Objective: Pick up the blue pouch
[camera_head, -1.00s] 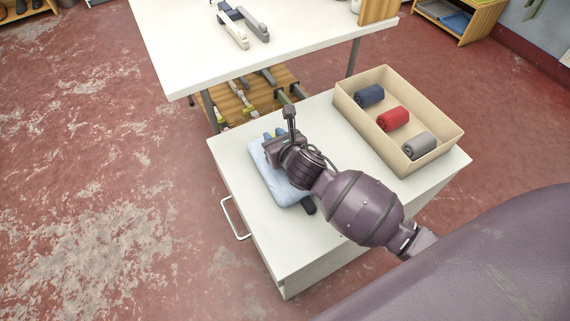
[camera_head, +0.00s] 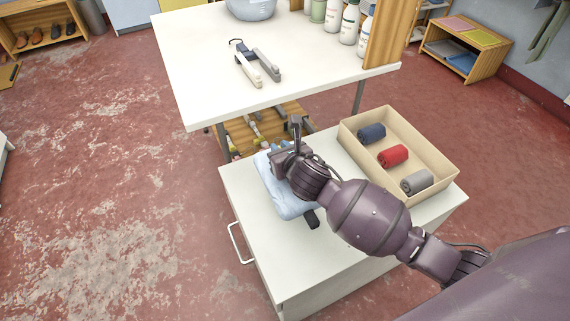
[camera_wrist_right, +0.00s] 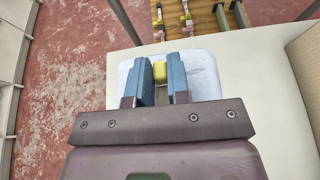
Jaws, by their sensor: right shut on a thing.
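The light blue, soft-looking blue pouch (camera_head: 283,203) is at the left part of a white cabinet top. My right gripper (camera_head: 277,155) is over it and covers much of it. In the right wrist view, the blue pouch (camera_wrist_right: 206,76) shows behind and beside the two blue fingers of my right gripper (camera_wrist_right: 161,82). The fingers are closed on a small yellow piece (camera_wrist_right: 159,71) at the pouch. How it joins the pouch is hidden. I cannot tell whether the pouch is clear of the cabinet top. My left gripper is not in view.
A tan open box (camera_head: 444,145) with dark blue, red and grey rolls stands on the right of the white cabinet (camera_head: 345,262). A higher white table (camera_head: 200,60) with bottles and a grey-and-white tool stands behind. The cabinet's front top is clear.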

